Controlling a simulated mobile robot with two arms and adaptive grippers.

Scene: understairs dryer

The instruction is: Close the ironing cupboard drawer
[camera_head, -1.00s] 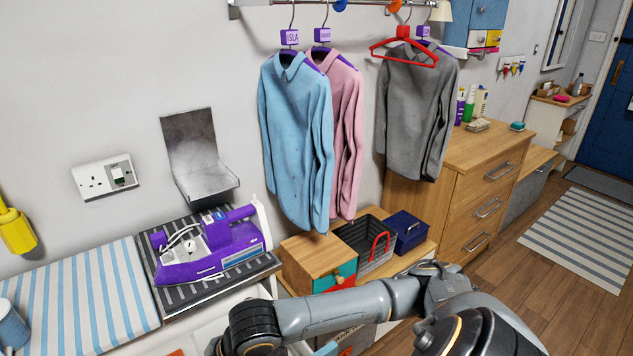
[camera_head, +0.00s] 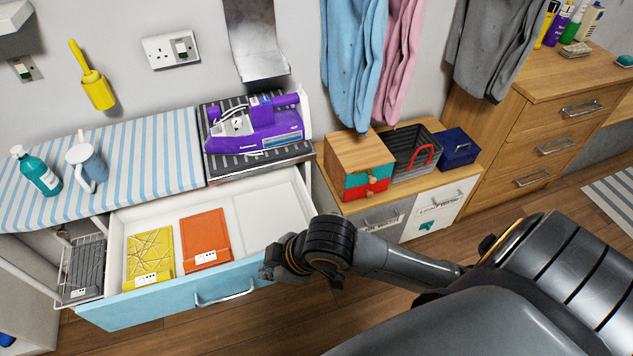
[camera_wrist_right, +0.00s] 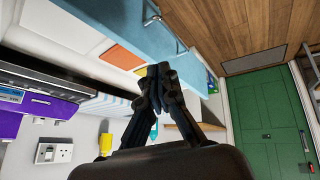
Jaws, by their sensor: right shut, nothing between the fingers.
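The ironing cupboard drawer (camera_head: 128,223) is pulled out under the striped ironing surface in the head view. Its blue front (camera_head: 150,299) has a pale bar handle (camera_head: 225,293). My right gripper (camera_head: 268,272) is at the right end of the drawer front. It is shut and empty; I cannot tell if it touches the front. In the right wrist view my right gripper (camera_wrist_right: 157,72) is near the blue front (camera_wrist_right: 132,22). My left gripper is not in view.
A purple iron (camera_head: 255,128) rests on a dark stand above the drawer. A wooden box (camera_head: 358,160) and baskets sit on the low cabinet to the right. Wooden floor lies in front.

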